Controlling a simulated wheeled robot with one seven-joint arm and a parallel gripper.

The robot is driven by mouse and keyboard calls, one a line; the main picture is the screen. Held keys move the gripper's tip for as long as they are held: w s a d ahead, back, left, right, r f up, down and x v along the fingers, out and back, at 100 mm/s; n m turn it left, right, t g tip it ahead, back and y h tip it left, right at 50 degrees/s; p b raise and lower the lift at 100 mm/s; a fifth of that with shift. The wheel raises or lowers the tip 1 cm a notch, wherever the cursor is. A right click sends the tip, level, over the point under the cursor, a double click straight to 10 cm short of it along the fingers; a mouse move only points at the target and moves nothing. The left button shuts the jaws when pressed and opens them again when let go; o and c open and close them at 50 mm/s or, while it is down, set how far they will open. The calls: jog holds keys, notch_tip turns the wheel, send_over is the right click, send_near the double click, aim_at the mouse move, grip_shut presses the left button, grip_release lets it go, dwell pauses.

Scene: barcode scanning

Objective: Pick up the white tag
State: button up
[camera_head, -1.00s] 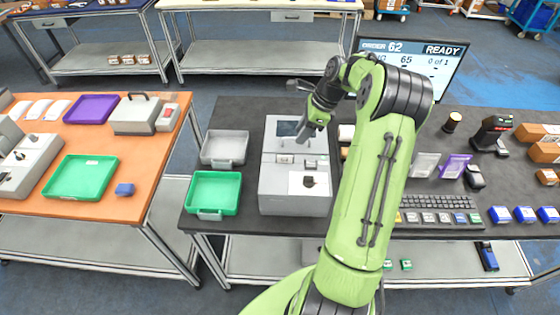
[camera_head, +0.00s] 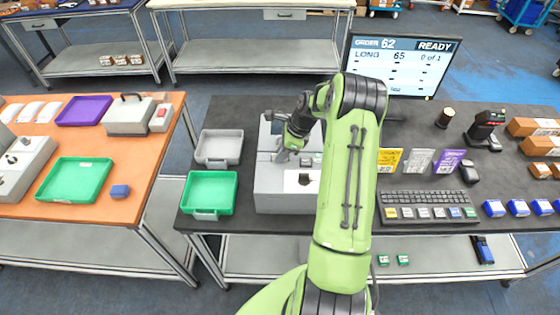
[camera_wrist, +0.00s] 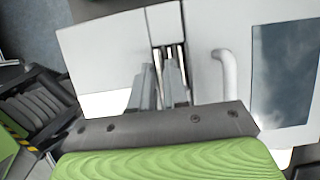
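A whitish tag (camera_head: 419,161) stands between a yellow tag (camera_head: 389,160) and a purple tag (camera_head: 449,161) on the dark table, behind the keyboard. My gripper (camera_head: 284,155) is well to the left of it, low over the grey machine with a screen. In the wrist view my gripper's two grey fingers (camera_wrist: 164,85) point at the machine's pale casing, close together. No object shows clearly between them, and whether they are fully shut is unclear. The whitish tag is not recognisable in the wrist view.
The grey machine (camera_head: 268,202) stands under my gripper, with grey (camera_head: 219,146) and green (camera_head: 209,190) trays to its left. A keyboard (camera_head: 427,197) lies in front of the tags. A monitor (camera_head: 400,66) stands behind them, and a scanner (camera_head: 484,128) to their right.

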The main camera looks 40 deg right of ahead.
grip_shut()
